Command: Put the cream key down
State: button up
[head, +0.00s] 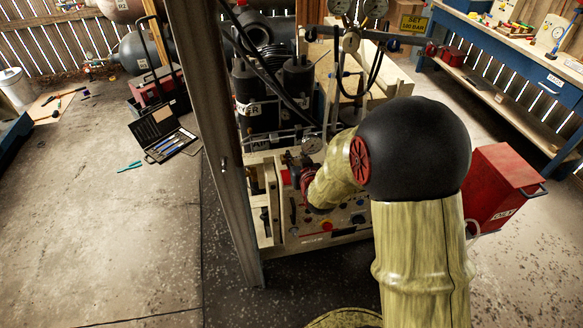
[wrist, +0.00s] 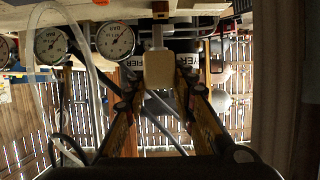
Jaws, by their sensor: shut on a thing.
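The cream key (wrist: 158,68) is a pale, blocky piece in the middle of the wrist view, with a narrower stem above it. My gripper (wrist: 160,95) has its two yellow-and-black fingers on either side of the key and is shut on it. In the head view my arm reaches down to the front panel of the compressor (head: 335,222). There the fingers and the key are hidden or too small to make out. I cannot tell whether the key touches anything beyond the fingers.
Pressure gauges (wrist: 115,40) and a clear hose (wrist: 88,60) are close by in the wrist view. A metal post (head: 212,130) stands left of the compressor. A red bin (head: 497,185) is to the right. An open tool case (head: 163,135) lies on the floor at left.

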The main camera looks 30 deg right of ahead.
jog(key=shift+w+d+f+b, duration=0.4)
jog(key=shift+w+f+b, duration=0.2)
jog(key=shift+w+f, duration=0.9)
jog(key=shift+w+d+f+b, duration=0.55)
jog(key=shift+w+f, duration=0.55)
jog(key=shift+f, duration=0.85)
jog(key=shift+w+d+f+b, duration=0.25)
jog(key=shift+w+f+b, duration=0.45)
jog(key=shift+w+f, duration=0.8)
jog(key=shift+s+f, duration=0.2)
jog(key=shift+f, duration=0.1)
jog(key=o, duration=1.1)
jog(key=shift+o, duration=0.2)
jog(key=shift+r, duration=0.1)
